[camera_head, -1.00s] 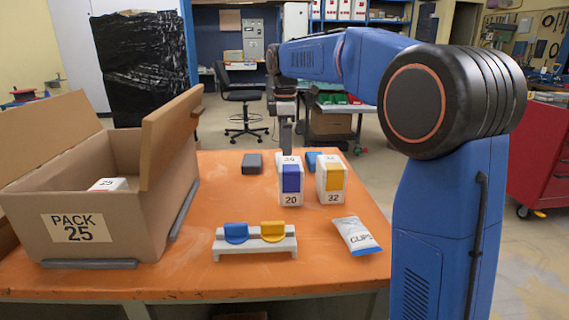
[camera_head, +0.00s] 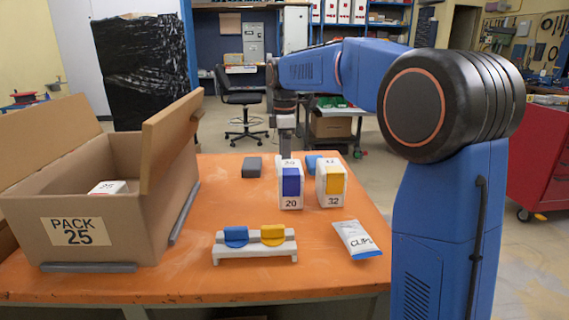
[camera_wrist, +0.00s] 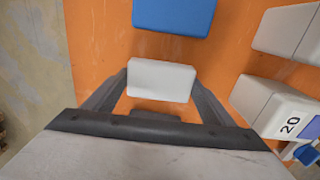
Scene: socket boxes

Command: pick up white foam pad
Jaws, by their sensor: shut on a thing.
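The white foam pad (camera_wrist: 161,80) is a small pale rectangular block in the middle of the wrist view. My gripper (camera_wrist: 160,84) has one dark finger on each side of it and is shut on it. Orange tabletop shows around the pad, and I cannot tell whether it touches the table. In the head view my gripper points down behind the box marked 20, which hides the fingertips and the pad.
A blue block (camera_wrist: 175,14) lies close to the pad. White boxes marked 20 (camera_head: 290,188) and 32 (camera_head: 331,185) stand nearby. A dark grey block (camera_head: 252,167), a stand (camera_head: 254,249), a pouch (camera_head: 357,240) and an open carton (camera_head: 110,245) are also on the table.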

